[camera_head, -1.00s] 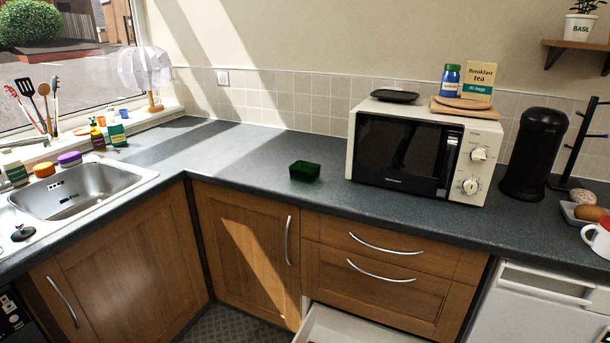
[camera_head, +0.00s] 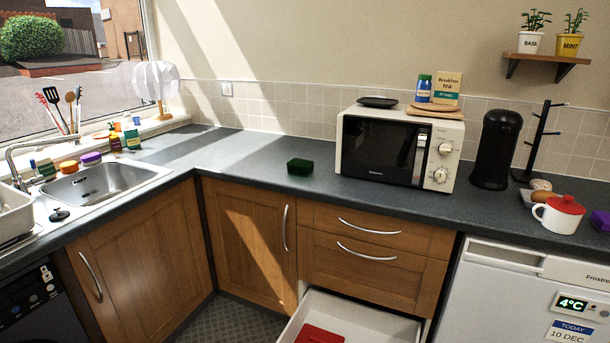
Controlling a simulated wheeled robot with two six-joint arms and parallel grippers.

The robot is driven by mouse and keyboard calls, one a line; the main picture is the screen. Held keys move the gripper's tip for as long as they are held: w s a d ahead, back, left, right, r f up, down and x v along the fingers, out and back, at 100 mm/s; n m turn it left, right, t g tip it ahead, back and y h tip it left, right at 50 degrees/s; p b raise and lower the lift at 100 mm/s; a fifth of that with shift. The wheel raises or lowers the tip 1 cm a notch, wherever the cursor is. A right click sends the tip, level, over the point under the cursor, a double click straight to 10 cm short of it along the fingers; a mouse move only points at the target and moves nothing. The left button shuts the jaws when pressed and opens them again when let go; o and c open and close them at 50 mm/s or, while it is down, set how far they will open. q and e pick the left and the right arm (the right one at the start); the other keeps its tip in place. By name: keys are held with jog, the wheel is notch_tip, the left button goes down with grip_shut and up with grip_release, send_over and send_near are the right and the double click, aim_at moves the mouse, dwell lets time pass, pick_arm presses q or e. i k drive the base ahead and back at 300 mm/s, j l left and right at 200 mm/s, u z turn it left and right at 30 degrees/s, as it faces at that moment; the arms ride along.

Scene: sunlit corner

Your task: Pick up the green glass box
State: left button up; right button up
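The green glass box (camera_head: 300,167) is small, dark green and open at the top. It stands on the dark grey worktop (camera_head: 250,158), to the left of the microwave and near the front edge. Nothing touches it. Neither of my grippers is in view.
A white microwave (camera_head: 398,147) stands right of the box, with a black canister (camera_head: 496,149) further right. A sink (camera_head: 100,184) is at the left. Below the worktop, an open drawer (camera_head: 375,327) holds a red item (camera_head: 320,335). The worktop left of the box is clear.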

aim_at(300, 168)
jog(key=z, duration=1.45)
jog(key=j+z, duration=0.75)
jog(key=k+j+z, duration=0.1)
jog(key=j+z, duration=0.3)
